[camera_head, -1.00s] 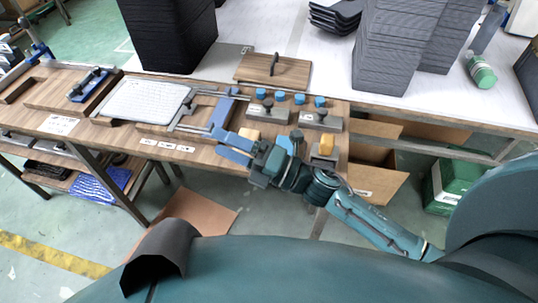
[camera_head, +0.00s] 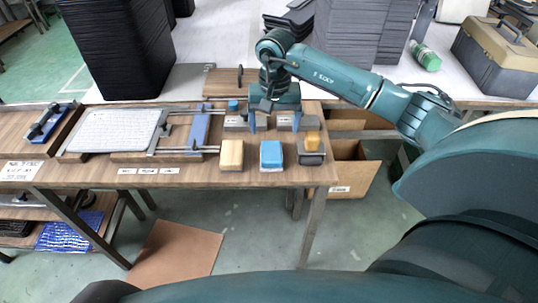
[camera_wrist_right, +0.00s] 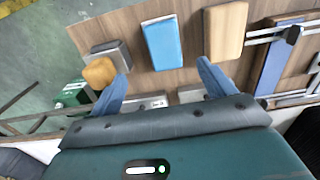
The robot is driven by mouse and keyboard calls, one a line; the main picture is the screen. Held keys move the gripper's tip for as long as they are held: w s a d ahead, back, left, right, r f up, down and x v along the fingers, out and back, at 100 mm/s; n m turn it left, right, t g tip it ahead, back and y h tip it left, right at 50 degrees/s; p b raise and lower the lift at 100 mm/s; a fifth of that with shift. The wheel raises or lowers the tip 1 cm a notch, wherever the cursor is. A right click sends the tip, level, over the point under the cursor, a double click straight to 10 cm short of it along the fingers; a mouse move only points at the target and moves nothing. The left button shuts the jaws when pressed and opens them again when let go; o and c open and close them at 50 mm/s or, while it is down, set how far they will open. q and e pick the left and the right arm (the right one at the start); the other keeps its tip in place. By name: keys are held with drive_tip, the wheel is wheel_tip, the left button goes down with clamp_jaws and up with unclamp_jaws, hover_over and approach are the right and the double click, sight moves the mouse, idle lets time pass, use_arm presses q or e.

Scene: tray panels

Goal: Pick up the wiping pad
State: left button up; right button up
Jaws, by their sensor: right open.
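A blue pad (camera_head: 271,155) with a pale lower edge lies near the front edge of the wooden bench, between a tan block (camera_head: 231,154) and a grey block with a yellow-orange top (camera_head: 311,143). I cannot tell for certain which is the wiping pad; the blue one looks most like it. My right gripper (camera_head: 273,123) is open and empty, behind the blue pad. In the right wrist view the blue pad (camera_wrist_right: 163,42) lies ahead of the open fingers (camera_wrist_right: 163,64), apart from them, with the tan block (camera_wrist_right: 226,30) to its right. My left gripper does not show.
Grey fixtures (camera_head: 237,124) stand behind the blocks, partly hidden by my right gripper. A blue bar (camera_head: 200,127) and a white panel (camera_head: 112,131) lie to the left. Dark stacks (camera_head: 120,45) and a toolbox (camera_head: 492,55) stand behind. An open cardboard box (camera_head: 352,178) is below right.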

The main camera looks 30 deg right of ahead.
sight(271, 150)
drive_tip(key=f, duration=0.6)
drive_tip(key=f+p, duration=0.1)
drive_tip(key=f, duration=0.2)
drive_tip(key=shift+w+a+f, duration=0.15)
drive_tip(key=shift+a+f, duration=0.15)
drive_tip(key=shift+f, duration=0.1)
drive_tip(key=shift+c, duration=0.5)
drive_tip(key=c, duration=1)
drive_tip(key=shift+r, duration=0.1)
